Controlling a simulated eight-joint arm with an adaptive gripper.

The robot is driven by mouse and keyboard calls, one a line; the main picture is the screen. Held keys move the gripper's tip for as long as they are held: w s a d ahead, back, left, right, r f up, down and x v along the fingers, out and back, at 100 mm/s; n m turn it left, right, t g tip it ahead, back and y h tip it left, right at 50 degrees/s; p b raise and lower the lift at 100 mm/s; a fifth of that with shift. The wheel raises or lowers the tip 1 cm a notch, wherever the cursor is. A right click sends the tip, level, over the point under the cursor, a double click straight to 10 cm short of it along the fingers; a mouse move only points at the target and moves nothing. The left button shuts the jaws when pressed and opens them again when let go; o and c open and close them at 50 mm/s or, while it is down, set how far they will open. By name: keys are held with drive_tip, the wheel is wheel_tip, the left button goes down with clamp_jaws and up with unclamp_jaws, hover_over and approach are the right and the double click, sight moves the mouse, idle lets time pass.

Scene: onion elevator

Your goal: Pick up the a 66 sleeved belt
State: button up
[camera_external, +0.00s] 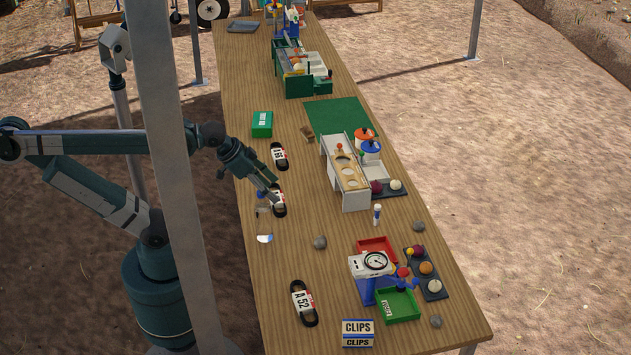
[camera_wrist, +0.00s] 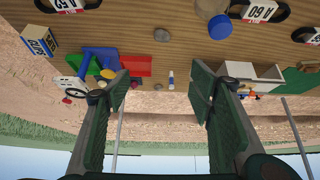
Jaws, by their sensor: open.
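Three black oval belts with white number sleeves lie along the table's left side. The far belt (camera_external: 279,156) seems to be A 66, though its small label is hard to read; part of it shows at the right edge of the wrist view (camera_wrist: 312,37). The middle belt (camera_external: 279,201) looks like A 60 in the wrist view (camera_wrist: 262,12). The near belt (camera_external: 303,303) reads A 52. My gripper (camera_external: 268,188) is above the table beside the middle belt, partly covering it. In the wrist view my gripper (camera_wrist: 159,86) has its fingers wide apart, with nothing held between them.
A clear bottle with a blue cap (camera_wrist: 219,27) stands close to the middle belt. A white rack (camera_external: 345,172), a blue scale (camera_external: 368,280) and a clips box (camera_external: 357,333) stand further right. Stones (camera_external: 320,242) lie on the table.

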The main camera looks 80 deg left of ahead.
drive_tip(key=w+a+r+n+g+p, duration=0.1)
drive_tip(key=w+a+r+n, duration=0.1)
drive_tip(key=w+a, duration=0.3)
drive_tip(key=w+a+r+n+g+y+p, duration=0.1)
drive_tip(key=w+a+r+n, duration=0.15)
drive_tip(key=a, duration=0.55)
drive_tip(key=w+a+r+n+g+p, duration=0.1)
drive_tip(key=w+a+r+n, duration=0.1)
drive_tip(key=w+a+n, duration=0.3)
drive_tip(key=w+a+f+n+g+p, duration=0.1)
drive_tip(key=a+n+p, duration=0.1)
drive_tip(key=a, duration=1)
drive_tip(key=w+a+f+n+g+p, duration=0.1)
drive_tip(key=w+a+n+g, duration=0.1)
drive_tip(key=a, duration=1)
drive_tip(key=s+a+f+n+g+h+p, duration=0.1)
drive_tip(key=s+a+f+n, duration=0.15)
drive_tip(key=a, duration=0.55)
drive_tip(key=s+a+f+n+p, duration=0.1)
drive_tip(key=a+f+n, duration=0.15)
drive_tip(key=a, duration=0.65)
drive_tip(key=f, duration=1.8)
drive_tip(key=shift+d+f, duration=0.3)
drive_tip(key=shift+f, duration=0.6)
